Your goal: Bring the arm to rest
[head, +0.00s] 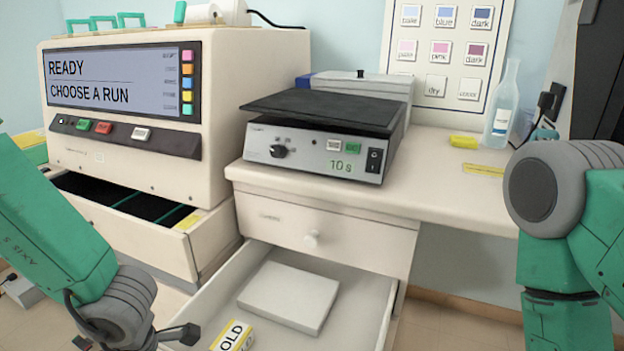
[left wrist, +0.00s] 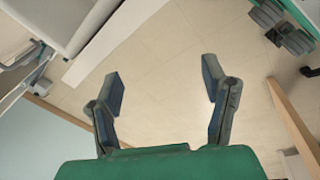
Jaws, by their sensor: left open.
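My left arm (head: 60,240) comes in from the left in the head view and reaches down to the bottom edge, in front of the staining machine's open drawer. Its gripper is mostly cut off there, with a dark finger showing left of the lower open drawer. In the left wrist view my left gripper (left wrist: 161,82) is open and empty, with bare floor between and beyond its fingers. My right arm (head: 570,220) stands bent at the right side of the head view. Its gripper is out of view.
The staining machine (head: 180,60) reads "READY, CHOOSE A RUN"; its drawer (head: 180,250) is open. A hot plate (head: 318,150) sits on the bench. The open bench drawer (head: 350,318) holds a pale flat box (head: 290,293) and a box marked "OLD" (head: 232,338). A bottle (head: 500,112) stands behind.

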